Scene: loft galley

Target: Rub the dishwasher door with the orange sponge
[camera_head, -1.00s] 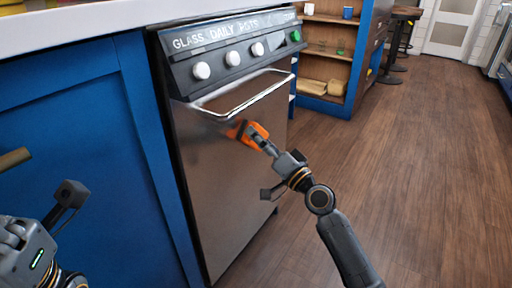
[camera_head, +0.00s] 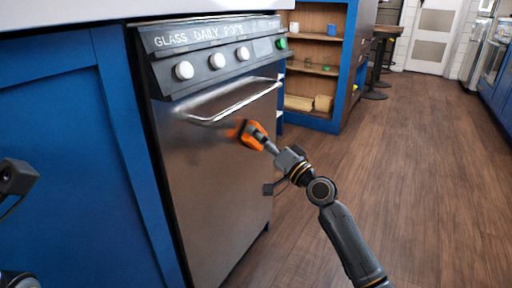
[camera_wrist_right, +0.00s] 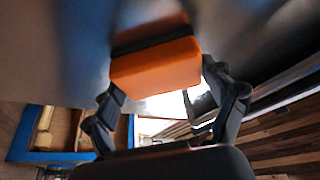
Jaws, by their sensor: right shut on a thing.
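The dishwasher (camera_head: 205,140) has a brushed steel door (camera_head: 200,190) that is shut, with a bar handle (camera_head: 235,103) near its top. The orange sponge (camera_head: 246,128) is at the upper door, just below the handle. My right gripper (camera_head: 257,139) is shut on it. In the right wrist view the sponge (camera_wrist_right: 155,68) sits between the two dark fingers (camera_wrist_right: 165,92), up against grey metal, and appears to touch it. A dark band crosses the sponge. Of my left arm only small parts show at the left edge; its fingers are out of view.
A control panel (camera_head: 210,58) with white knobs and one green knob lies above the door. Blue cabinet panels (camera_head: 70,150) stand to the left under a white counter (camera_head: 100,10). An open shelf (camera_head: 318,70) stands behind. The wooden floor (camera_head: 420,170) to the right is clear.

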